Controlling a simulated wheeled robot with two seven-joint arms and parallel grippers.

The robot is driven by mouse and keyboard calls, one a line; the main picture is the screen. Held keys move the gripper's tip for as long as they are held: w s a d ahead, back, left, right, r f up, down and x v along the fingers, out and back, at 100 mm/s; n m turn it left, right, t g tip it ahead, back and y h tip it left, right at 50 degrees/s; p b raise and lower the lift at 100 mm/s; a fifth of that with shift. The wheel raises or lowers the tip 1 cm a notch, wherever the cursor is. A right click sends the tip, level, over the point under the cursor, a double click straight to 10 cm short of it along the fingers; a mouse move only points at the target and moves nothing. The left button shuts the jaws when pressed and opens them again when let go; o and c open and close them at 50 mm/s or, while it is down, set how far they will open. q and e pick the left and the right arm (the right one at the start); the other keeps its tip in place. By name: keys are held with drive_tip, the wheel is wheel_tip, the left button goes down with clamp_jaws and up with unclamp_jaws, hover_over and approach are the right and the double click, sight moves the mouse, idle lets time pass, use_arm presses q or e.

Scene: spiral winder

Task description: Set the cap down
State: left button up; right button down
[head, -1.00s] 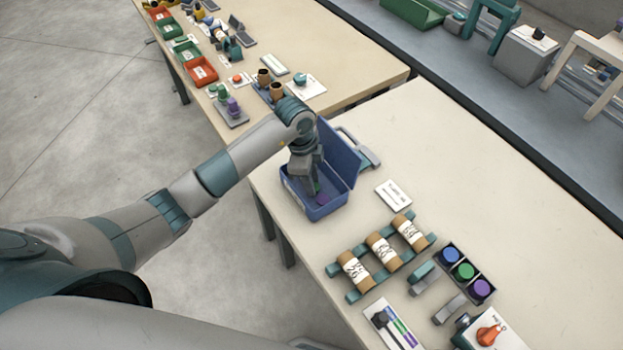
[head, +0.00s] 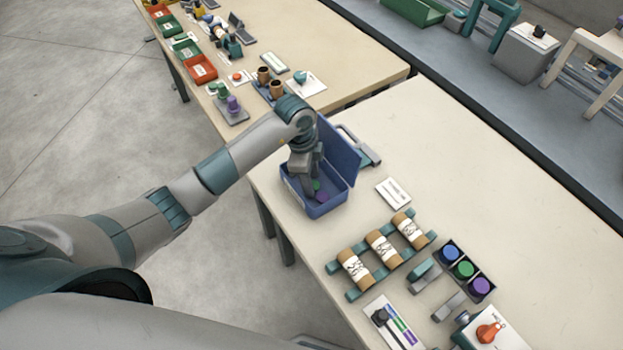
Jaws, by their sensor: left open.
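My left gripper (head: 309,184) points down into an open blue box (head: 327,209) on the near table, its fingers below the rim. The jaws are open. A green cap (head: 317,185) lies in the box right beside the fingers, and a purple cap (head: 321,196) lies near it, towards the front wall. The gripper hides part of the box floor, and I cannot tell whether a finger touches the green cap. The box lid (head: 340,152) stands up at the back right. My right gripper is not in view.
A white card (head: 393,192) lies right of the box. A teal rack with several labelled rolls (head: 383,248) and a black tray with blue, green and purple round pieces (head: 463,269) stand in front. The table's right side (head: 500,190) is clear.

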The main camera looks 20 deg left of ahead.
use_arm(q)
wheel_tip(320, 180, up, 12)
drive_tip(key=a+b, duration=0.1)
drive_tip(key=b, duration=0.2)
drive_tip(key=shift+s+a+f, duration=0.15)
drive_tip(key=shift+a, duration=0.25)
idle(1.0)
